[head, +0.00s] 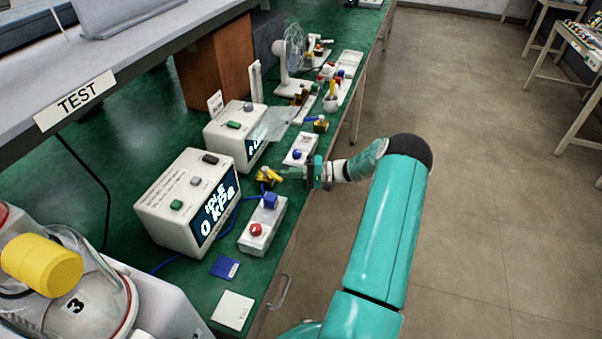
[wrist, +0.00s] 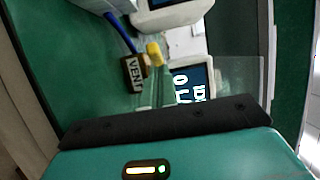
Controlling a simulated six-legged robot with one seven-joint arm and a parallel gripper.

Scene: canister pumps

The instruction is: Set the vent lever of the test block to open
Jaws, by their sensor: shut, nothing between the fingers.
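The vent lever (head: 269,173) is a small yellow handle on a brass fitting beside the grey pump box showing IDLE 0 kPa. In the wrist view, the yellow lever (wrist: 154,53) stands beside a brass block with a VENT label (wrist: 135,73). My gripper (head: 287,172) is just right of the lever in the head view, fingers pointing at it. In the wrist view, my pale see-through fingers (wrist: 154,88) are shut and empty, with their tips close to the lever. I cannot tell whether they touch it. The lever's exact setting is unclear.
The front pump box (head: 187,203) stands left of the lever, with a second box (head: 236,131) behind. A white block (head: 262,226) with a blue cap and red button is nearer. A fan (head: 291,55) stands farther back. The green bench edge is on the right.

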